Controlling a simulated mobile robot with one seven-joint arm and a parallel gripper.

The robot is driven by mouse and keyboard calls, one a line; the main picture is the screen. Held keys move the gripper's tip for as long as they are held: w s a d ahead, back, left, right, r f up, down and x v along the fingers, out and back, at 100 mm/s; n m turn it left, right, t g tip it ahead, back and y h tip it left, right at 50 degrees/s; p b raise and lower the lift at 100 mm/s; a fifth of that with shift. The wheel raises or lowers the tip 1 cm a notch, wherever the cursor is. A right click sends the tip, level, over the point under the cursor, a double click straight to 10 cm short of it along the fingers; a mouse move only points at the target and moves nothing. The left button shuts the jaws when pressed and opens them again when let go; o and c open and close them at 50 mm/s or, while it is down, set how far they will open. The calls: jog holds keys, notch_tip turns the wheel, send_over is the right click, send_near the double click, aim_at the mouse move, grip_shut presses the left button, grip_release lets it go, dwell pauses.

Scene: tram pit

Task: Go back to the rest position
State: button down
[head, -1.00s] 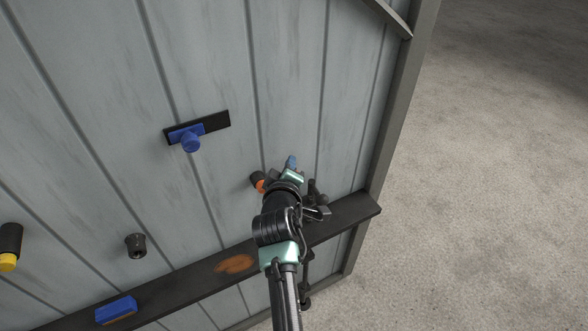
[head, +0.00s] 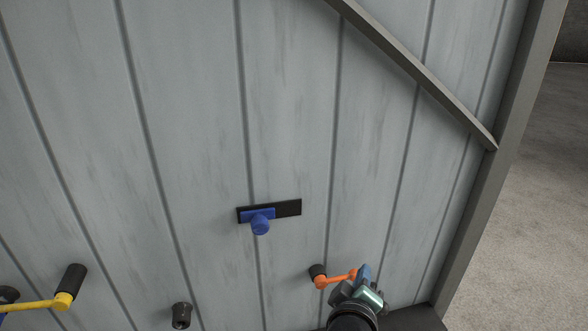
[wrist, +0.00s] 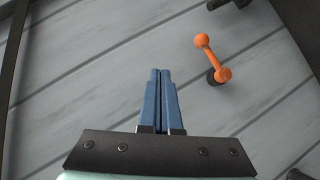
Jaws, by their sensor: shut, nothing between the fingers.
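My gripper (wrist: 160,100) is shut, its two blue fingers together with nothing between them in the wrist view. In the head view my gripper (head: 363,274) is at the lower right, in front of the panel. An orange crank handle (head: 337,278) on a black mount is just left of it in that view. The orange crank (wrist: 212,58) also shows in the wrist view, to the upper right of the fingertips and apart from them. In the head view the handle's right end meets the fingers in the picture; contact cannot be told there.
The grey plank panel (head: 190,130) carries a blue knob on a black slide plate (head: 288,208), a yellow crank (head: 62,301) at lower left and a black socket (head: 181,315). A diagonal brace (head: 420,75) crosses the upper right. Open floor (head: 540,190) lies beyond the right edge.

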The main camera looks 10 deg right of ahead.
jog(key=a+r+m+t+y+b, duration=0.1)
jog(key=a+r+t, duration=0.2)
jog(key=r, duration=0.5)
jog(key=s+a+r+m+t+b, duration=0.15)
jog(key=a+r, duration=0.25)
jog(key=r, duration=0.5)
jog(key=w+a+r+m+t+y+b, duration=0.1)
jog(key=a+r+m+t, duration=0.2)
jog(key=r, duration=0.5)
jog(key=s+a+r+t+y+b, duration=0.1)
jog(key=s+a+r+t+y, duration=0.1)
jog(key=s+r, duration=0.5)
jog(key=s+a+r+m+t+y, duration=0.1)
jog(key=s+a+r+t+y, duration=0.1)
jog(key=s+a+r+t, duration=0.3)
notch_tip(320, 180, up, 4)
jog(key=s, duration=0.3)
jog(key=shift+a+r+b, duration=0.25)
jog(key=shift+a+b, duration=0.1)
jog(key=shift+b, duration=0.05)
jog(key=shift+m+t, duration=0.25)
